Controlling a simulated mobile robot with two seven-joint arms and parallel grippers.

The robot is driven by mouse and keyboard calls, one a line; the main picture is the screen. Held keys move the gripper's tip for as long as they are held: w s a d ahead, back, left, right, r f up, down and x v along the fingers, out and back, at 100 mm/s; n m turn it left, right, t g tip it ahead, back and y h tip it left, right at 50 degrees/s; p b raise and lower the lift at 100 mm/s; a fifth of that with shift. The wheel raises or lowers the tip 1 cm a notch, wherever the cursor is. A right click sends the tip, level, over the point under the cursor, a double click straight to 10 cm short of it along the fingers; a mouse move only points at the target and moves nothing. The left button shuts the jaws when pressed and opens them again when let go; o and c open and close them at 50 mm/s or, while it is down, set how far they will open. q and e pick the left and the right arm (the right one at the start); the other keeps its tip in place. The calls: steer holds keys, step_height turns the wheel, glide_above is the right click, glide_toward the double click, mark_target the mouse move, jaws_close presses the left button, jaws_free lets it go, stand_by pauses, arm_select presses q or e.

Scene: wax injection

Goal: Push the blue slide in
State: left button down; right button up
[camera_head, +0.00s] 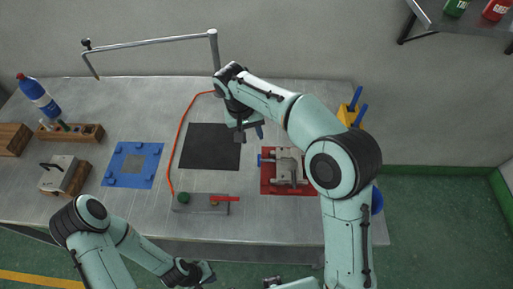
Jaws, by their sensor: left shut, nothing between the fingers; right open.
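A red plate (268,186) lies at the right of the table and bears a grey metal fixture (289,166). A small blue piece (260,160), probably the blue slide, sticks out from the fixture's left side. My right gripper (240,134) hangs above the table, up and left of the fixture, apart from it. It is open; another small blue piece (259,132) shows just beside it. My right arm hides the fixture's right side. My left gripper (209,273) is shut and empty, low in front of the table edge.
A black mat (209,147) and a blue plate (121,171) lie left of the fixture. A grey box with a green button and red lever (205,204) stands at the front edge. A metal pole (214,48) with a long arm rises at the back.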

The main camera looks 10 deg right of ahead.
mark_target(266, 160)
arm_select(q)
steer(key=shift+s+f+b, duration=0.45)
steer(key=shift+f, duration=0.35)
arm_select(e)
steer(key=f, duration=0.3)
steer(key=d+f, duration=0.1)
steer(key=f, duration=0.2)
steer(key=d+f, duration=0.1)
steer(key=f, duration=0.2)
steer(key=shift+f, duration=0.35)
steer(key=shift+c, duration=0.4)
